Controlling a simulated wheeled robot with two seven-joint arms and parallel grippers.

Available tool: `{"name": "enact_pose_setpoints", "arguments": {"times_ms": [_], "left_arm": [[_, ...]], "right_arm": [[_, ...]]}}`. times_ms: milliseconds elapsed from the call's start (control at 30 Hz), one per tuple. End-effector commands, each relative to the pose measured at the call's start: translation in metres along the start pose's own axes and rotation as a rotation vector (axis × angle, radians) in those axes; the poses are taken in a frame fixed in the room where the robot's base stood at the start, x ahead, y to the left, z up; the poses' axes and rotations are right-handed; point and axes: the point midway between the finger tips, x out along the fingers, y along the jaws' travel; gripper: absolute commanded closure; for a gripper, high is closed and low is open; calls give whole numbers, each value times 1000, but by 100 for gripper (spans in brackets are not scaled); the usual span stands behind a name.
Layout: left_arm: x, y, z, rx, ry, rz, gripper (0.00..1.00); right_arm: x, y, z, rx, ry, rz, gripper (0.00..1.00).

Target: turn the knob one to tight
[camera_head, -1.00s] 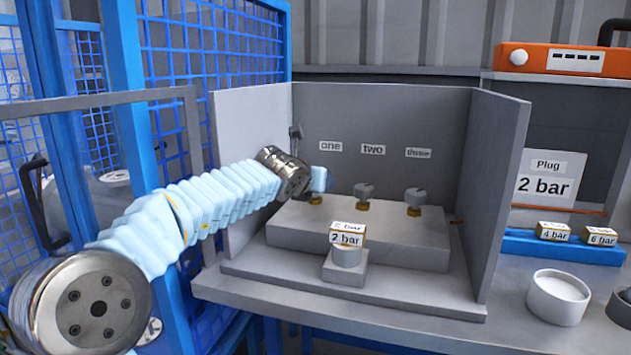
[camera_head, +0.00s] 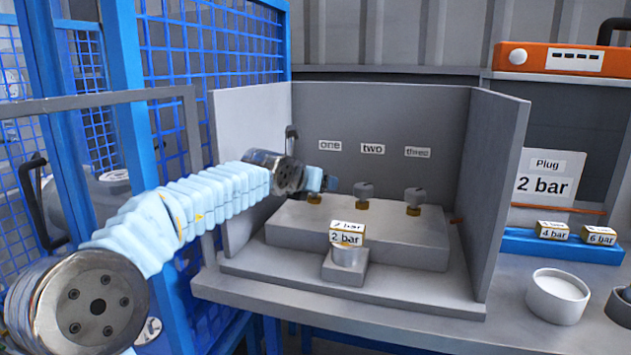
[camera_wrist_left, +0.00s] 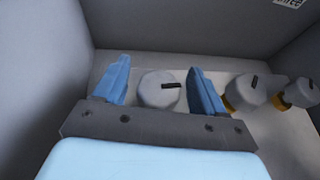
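Knob one is a grey round knob with a dark pointer mark. In the left wrist view knob one (camera_wrist_left: 160,90) sits between the two blue fingers of my left gripper (camera_wrist_left: 160,88), with gaps on both sides. The gripper is open around or above it; the exact height is unclear. In the head view my left gripper (camera_head: 322,182) is under the label "one" (camera_head: 330,146) and hides most of knob one. Knob two (camera_head: 364,191) and knob three (camera_head: 414,197) stand to the right on the same grey block. My right gripper is not in view.
Grey side walls (camera_head: 500,190) enclose the block on the left and right. A "2 bar" plug (camera_head: 347,238) sits on a small stand in front. A blue tray (camera_head: 520,245) with "4 bar" and "6 bar" plugs and a white cup (camera_head: 558,296) are at right.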

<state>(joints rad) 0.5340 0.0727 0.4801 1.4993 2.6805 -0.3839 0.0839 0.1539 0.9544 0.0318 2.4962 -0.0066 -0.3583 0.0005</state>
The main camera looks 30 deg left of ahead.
Motion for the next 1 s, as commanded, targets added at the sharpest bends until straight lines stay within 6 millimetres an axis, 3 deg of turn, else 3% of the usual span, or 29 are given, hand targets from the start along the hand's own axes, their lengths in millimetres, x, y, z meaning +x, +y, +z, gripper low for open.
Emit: {"name": "enact_pose_setpoints", "arguments": {"times_ms": [367, 467, 667, 1000], "left_arm": [[-9, 1, 1, 0, -4, 2, 29], [-26, 1, 1, 1, -5, 3, 29], [-53, -2, -8, 1, -9, -3, 29], [-118, 0, 1, 0, -4, -1, 29]], "right_arm": [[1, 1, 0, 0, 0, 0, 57], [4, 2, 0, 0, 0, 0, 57], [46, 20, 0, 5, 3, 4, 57], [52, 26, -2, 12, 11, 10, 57]]}}
